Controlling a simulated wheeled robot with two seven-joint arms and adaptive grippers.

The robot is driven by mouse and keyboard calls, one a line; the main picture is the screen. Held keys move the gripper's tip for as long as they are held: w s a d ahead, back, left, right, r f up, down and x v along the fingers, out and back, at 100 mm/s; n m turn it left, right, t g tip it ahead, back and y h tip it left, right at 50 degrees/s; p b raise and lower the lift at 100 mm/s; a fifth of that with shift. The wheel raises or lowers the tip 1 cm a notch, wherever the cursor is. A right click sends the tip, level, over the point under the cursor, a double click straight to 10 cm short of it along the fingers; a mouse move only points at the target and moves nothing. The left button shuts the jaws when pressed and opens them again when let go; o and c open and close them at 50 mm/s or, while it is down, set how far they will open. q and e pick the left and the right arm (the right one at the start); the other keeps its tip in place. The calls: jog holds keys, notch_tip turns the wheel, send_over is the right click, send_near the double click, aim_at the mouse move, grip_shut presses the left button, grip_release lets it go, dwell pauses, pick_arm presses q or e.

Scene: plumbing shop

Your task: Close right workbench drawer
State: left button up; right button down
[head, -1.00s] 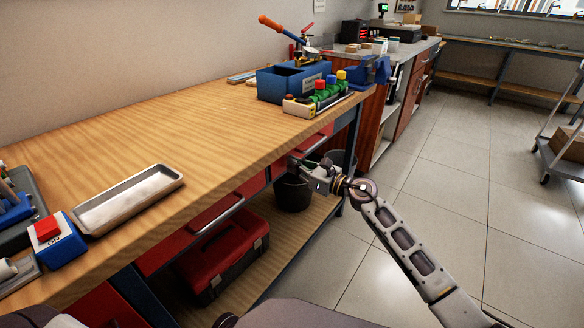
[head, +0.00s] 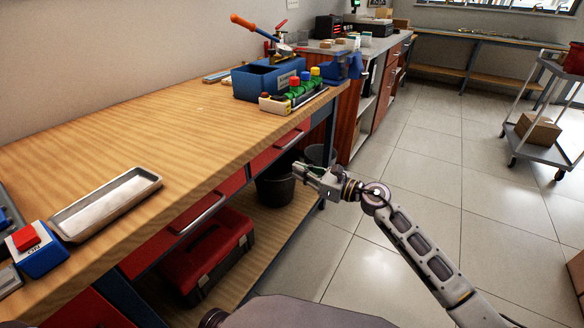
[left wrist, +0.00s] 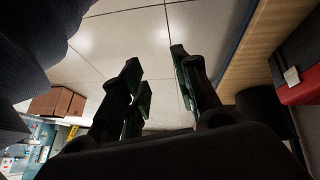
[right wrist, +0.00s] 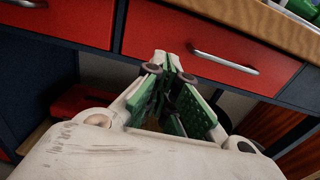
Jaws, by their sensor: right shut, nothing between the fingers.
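The right workbench drawer (head: 277,150) has a red front and a silver handle under the right part of the wooden bench top. Its front looks about flush with the bench frame. It also fills the top of the right wrist view (right wrist: 160,38), with its handle (right wrist: 225,62) in plain sight. My right gripper (head: 302,170) is shut and empty, in front of and below the drawer, apparently clear of it. Its green-padded fingers (right wrist: 168,60) come together in the right wrist view. My left gripper (left wrist: 155,58) is open and empty over the floor, outside the head view.
The workbench (head: 130,130) carries a metal tray (head: 105,203) and a blue tool holder (head: 262,82). A dark bin (head: 275,188) and a red toolbox (head: 207,255) stand on its lower shelf or beneath it. Floor to the right is open, with a cart (head: 545,150) farther off.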

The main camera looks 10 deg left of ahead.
pick_arm(q)
jog(key=shift+w+a+r, duration=0.1)
jog(key=shift+w+r, duration=0.15)
jog(key=shift+r, duration=0.65)
pick_arm(e)
jog(key=v, duration=0.3)
